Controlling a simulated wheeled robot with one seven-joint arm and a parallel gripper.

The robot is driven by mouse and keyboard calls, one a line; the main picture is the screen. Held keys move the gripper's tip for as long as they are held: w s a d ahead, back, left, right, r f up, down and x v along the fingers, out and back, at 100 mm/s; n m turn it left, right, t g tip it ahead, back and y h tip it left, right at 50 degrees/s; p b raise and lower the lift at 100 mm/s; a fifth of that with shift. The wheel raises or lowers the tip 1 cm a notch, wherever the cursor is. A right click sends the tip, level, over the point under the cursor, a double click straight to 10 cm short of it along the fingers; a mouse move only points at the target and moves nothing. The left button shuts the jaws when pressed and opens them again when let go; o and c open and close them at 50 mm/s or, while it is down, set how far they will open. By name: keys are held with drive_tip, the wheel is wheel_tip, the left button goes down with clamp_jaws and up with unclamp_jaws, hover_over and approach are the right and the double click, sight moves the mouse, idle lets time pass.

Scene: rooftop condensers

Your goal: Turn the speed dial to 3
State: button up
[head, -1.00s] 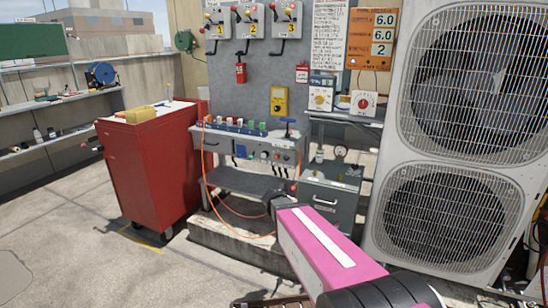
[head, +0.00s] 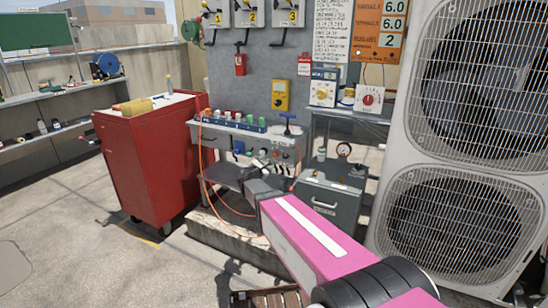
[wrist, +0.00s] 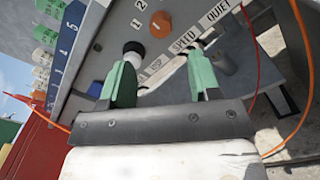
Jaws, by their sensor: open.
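In the wrist view a sloped control panel (wrist: 103,62) carries an orange knob (wrist: 162,24) and a black knob with a white top (wrist: 133,50). Printed digits lie beside them. A SPEED label (wrist: 184,42) and a QUIET label (wrist: 215,14) run along the panel's edge. I cannot tell which knob is the speed dial, nor its setting. My gripper (wrist: 162,76) is open, its green fingers spread apart over the panel's edge; the left finger is close to the black knob. In the head view my gripper (head: 268,168) is at the bench console (head: 222,138) and hides part of its front.
A red tool cabinet (head: 148,165) stands left of the console. A grey drawer box (head: 327,205) is to the right, and a large condenser (head: 400,165) beyond it. An orange cable (head: 203,165) hangs at the console's left. Open floor lies at front left.

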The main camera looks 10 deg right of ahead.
sight(275, 156)
drive_tip(key=x, duration=0.8)
drive_tip(key=shift+w+d, duration=0.15)
drive_tip(key=shift+c, duration=0.4)
drive_tip(key=c, duration=0.9)
